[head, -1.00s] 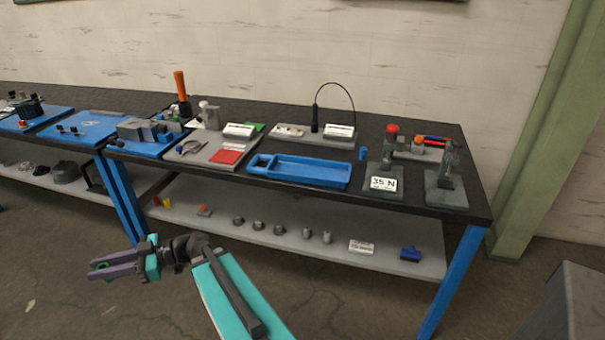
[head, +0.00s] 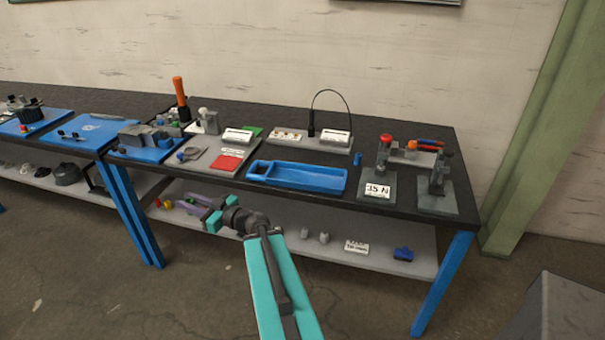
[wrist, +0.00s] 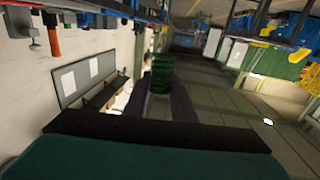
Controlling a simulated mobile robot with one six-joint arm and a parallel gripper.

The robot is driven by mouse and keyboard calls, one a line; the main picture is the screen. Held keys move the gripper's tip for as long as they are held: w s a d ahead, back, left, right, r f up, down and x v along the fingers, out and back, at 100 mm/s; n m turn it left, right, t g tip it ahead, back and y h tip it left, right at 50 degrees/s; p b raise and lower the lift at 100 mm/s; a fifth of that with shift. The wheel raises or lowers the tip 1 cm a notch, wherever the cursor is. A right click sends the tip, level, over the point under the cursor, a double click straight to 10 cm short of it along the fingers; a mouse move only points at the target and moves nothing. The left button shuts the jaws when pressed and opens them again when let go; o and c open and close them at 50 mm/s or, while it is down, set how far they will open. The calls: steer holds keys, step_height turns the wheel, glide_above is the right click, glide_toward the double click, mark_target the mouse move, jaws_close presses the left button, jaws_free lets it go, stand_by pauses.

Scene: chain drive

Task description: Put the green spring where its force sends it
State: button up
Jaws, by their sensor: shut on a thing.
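The green spring (wrist: 162,73) is held between the finger ends of my gripper in the wrist view. My gripper (head: 190,203), with purple fingers, is shut on it. A grey plate (head: 198,164) on the bench carries a red area (head: 228,163), a green area (head: 250,131) and a white label (head: 238,135). A stand labelled 35 N (head: 377,191) with a red knob (head: 386,138) is at the right.
A blue tray (head: 300,187) lies at the bench's front edge. A black lamp-like stalk (head: 311,128) and an orange-handled tool (head: 179,92) rise behind. A second stand (head: 437,198) is at the far right. The lower shelf (head: 375,262) holds small parts.

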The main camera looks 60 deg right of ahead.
steer(key=s+d+m+g+h+p, duration=0.1)
steer(key=s+d+m+h+p, duration=0.35)
steer(key=s+d+h, duration=0.6)
steer(key=s+d+m+g+h+p, duration=0.25)
steer(key=s+d+m+h, duration=0.4)
steer(key=d, duration=0.95)
steer(key=s+d+f+m+g+p, duration=0.1)
steer(key=s+d+g+p, duration=0.2)
steer(key=s, duration=0.9)
steer(key=shift+d+f+h, duration=0.15)
steer(key=shift+d+h, duration=0.25)
steer(key=shift+d, duration=0.85)
steer(key=shift+w+d+f, duration=0.1)
steer(key=shift+w, duration=0.05)
steer(key=w+d+b, duration=0.1)
steer(key=w+b, duration=0.1)
steer(key=b, duration=0.3)
steer(key=w+d+b, duration=0.2)
steer(key=b, duration=0.4)
steer(key=w+d+b, duration=0.1)
steer(key=w+b, duration=0.1)
steer(key=b, duration=0.4)
steer(key=shift+d+f, duration=0.15)
steer(key=shift+f, duration=0.15)
steer(key=shift+w+d+f, duration=0.1)
steer(key=shift+w+d, duration=1)
steer(key=shift+w, duration=0.3)
steer(key=shift+w+d+f, duration=0.1)
steer(key=shift+w+d, duration=1)
steer(key=shift+w, duration=0.25)
